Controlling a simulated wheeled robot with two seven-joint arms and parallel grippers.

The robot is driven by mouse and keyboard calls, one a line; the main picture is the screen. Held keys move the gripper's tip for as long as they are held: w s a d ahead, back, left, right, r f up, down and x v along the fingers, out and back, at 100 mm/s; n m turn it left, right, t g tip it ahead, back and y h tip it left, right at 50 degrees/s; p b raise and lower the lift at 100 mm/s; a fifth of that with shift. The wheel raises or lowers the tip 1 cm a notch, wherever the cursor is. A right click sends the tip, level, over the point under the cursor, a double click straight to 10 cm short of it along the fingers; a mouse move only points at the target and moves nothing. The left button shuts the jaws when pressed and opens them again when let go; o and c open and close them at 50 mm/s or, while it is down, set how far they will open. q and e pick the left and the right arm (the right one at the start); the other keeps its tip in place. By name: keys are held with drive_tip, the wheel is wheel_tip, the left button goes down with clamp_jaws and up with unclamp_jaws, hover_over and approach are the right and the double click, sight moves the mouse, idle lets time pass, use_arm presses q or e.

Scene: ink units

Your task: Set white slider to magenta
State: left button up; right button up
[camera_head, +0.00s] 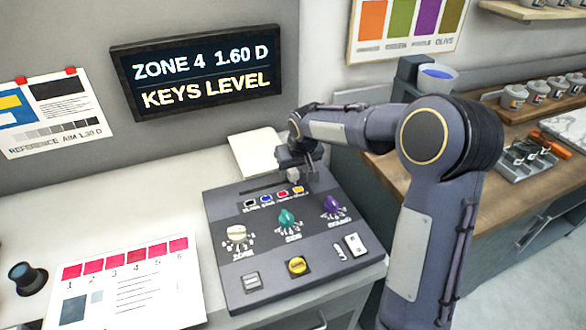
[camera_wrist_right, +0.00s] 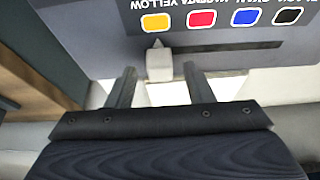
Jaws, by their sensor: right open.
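The white slider (camera_wrist_right: 159,66) is a small block with a pointer in a dark slot. In the right wrist view its pointer lines up with the yellow swatch (camera_wrist_right: 155,22). The magenta swatch (camera_wrist_right: 201,19) is one place over, to the right in that view; it looks red-pink. My right gripper (camera_wrist_right: 160,76) is open, its two fingers on either side of the slider, with visible gaps. In the head view my right gripper (camera_head: 297,160) is over the slot's right end on the console (camera_head: 222,213), partly hiding the slider. My left gripper is not in view.
The console also has a white knob (camera_head: 236,233), a teal knob (camera_head: 287,220) and a purple knob (camera_head: 332,205). A wall screen (camera_head: 200,76) reads "ZONE 4 1.60 D" and "KEYS LEVEL". A printed sheet (camera_head: 130,290) lies left of the console.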

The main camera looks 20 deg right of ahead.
sight(276, 181)
drive_tip(key=shift+w+f, duration=0.2)
drive_tip(key=shift+f, duration=0.25)
drive_tip(key=shift+c, duration=0.2)
clamp_jaws()
drive_tip(key=a+b, duration=0.1)
drive_tip(key=a, duration=0.3)
drive_tip(key=shift+w+a, duration=0.1)
drive_tip(key=shift+a, duration=0.25)
drive_tip(key=shift+d, duration=0.1)
drive_tip(key=shift+o, duration=0.2)
unclamp_jaws()
drive_tip(key=v, duration=0.8)
drive_tip(key=shift+b, duration=0.3)
